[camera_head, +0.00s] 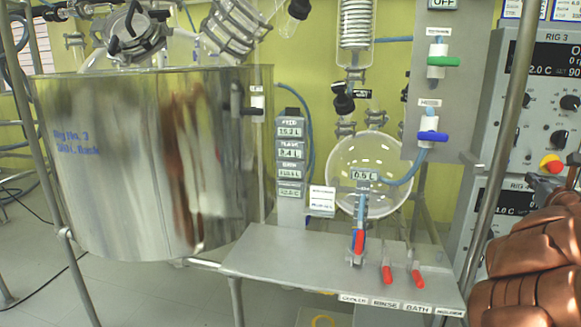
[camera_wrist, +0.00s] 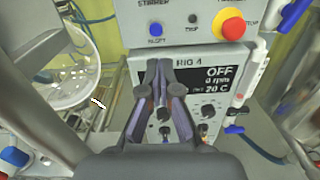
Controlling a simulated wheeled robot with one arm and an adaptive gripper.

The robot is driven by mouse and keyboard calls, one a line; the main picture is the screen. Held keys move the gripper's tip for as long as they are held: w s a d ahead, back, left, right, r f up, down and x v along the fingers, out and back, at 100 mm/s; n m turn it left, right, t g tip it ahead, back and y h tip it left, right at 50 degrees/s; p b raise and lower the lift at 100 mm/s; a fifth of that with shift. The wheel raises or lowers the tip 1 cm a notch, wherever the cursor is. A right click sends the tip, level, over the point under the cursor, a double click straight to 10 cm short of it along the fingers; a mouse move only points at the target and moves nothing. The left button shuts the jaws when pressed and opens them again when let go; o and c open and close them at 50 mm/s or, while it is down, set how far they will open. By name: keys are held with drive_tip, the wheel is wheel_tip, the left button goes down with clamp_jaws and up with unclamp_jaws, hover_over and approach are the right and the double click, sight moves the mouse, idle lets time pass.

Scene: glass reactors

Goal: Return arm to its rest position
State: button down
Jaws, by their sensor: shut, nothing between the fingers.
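My arm, with copper-coloured links, shows at the right edge of the head view. My gripper (camera_head: 567,168) is at the far right there, partly cut off by the frame, beside the grey control boxes. In the wrist view my gripper (camera_wrist: 163,70) is shut and empty, its fingertips together in front of the RIG 4 control box (camera_wrist: 190,88). The display on that box reads OFF, 0 rpm, 20 C. I cannot tell how far the fingertips are from the panel.
A large steel bath (camera_head: 150,160) stands at the left. A grey shelf (camera_head: 300,255) carries red-handled valves (camera_head: 387,275). A round glass vessel (camera_head: 345,205) stands behind it. A valve panel (camera_head: 432,90) with green and blue handles is at upper right. A red stop button (camera_wrist: 232,28) sits above the display.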

drive_tip(key=s+a+r+m+g+h, duration=0.2)
drive_tip(key=s+a+m+g+h, duration=0.3)
drive_tip(key=m, duration=1)
drive_tip(key=s+a+f+m+g+y, duration=0.4)
drive_tip(key=s+a+f, duration=0.4)
drive_tip(key=a, duration=0.4)
drive_tip(key=s+a+f+m+g+y, duration=0.2)
drive_tip(key=s+a+f+m+g, duration=0.3)
drive_tip(key=s+a+f, duration=0.55)
drive_tip(key=s+a+f+m+g+y, duration=0.25)
drive_tip(key=s+a+f+m, duration=0.45)
drive_tip(key=a, duration=0.6)
drive_tip(key=s+a+f+g+y, duration=0.1)
drive_tip(key=s+a+g+y, duration=0.2)
drive_tip(key=s+a, duration=0.5)
drive_tip(key=s+p+v, duration=0.2)
drive_tip(key=p+v, duration=1)
drive_tip(key=v, duration=0.1)
drive_tip(key=shift+s+d+r+m+t, duration=0.25)
drive_tip(key=shift+s+m+t, duration=0.1)
drive_tip(key=shift+s, duration=0.45)
